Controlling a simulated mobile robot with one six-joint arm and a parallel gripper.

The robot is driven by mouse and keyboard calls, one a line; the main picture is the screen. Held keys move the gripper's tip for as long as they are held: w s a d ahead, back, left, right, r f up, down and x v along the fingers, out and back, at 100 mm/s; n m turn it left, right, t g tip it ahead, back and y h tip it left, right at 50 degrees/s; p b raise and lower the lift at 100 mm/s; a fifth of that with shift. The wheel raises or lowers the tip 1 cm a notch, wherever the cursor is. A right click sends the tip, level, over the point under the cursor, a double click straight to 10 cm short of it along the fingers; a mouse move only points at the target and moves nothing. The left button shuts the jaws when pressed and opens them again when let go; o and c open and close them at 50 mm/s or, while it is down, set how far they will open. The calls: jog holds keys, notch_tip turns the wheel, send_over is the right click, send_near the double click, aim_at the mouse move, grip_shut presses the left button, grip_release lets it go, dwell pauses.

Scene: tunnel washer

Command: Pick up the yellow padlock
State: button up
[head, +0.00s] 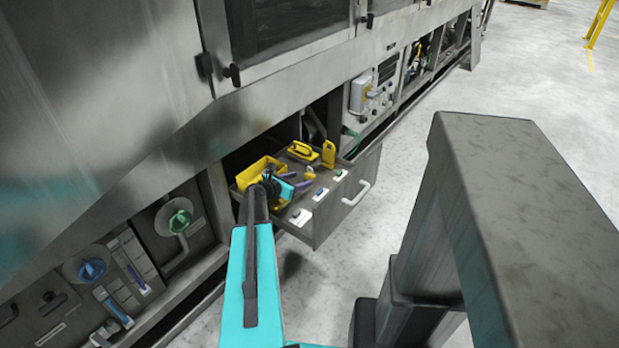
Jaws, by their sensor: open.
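An open grey drawer (325,215) under the machine holds several small items. Two yellow pieces sit at its back: an upright one (328,154) near the back right corner, and a flatter one with a dark opening (302,151) to its left. Either could be the yellow padlock; they are too small to tell. My gripper (284,188), with teal parts, is over the left part of the drawer, nearer to me than both yellow pieces and apart from them. It is open, though my arm hides part of it.
A yellow open bin (259,170) stands at the drawer's left, partly behind my gripper. Several small white-based pieces (301,217) and purple-handled items lie in the drawer. The machine's steel front overhangs the drawer's back. The floor (400,140) to the right is clear.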

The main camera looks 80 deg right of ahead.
aim_at(308, 177)
jog(key=shift+s+d+f, duration=0.1)
jog(key=shift+d, duration=0.15)
jog(key=shift+x, duration=2.5)
jog(key=shift+s, duration=0.15)
jog(key=shift+a, duration=0.1)
jog(key=c, duration=1.2)
jog(key=shift+r+p, duration=0.45)
jog(key=shift+r, duration=4.6)
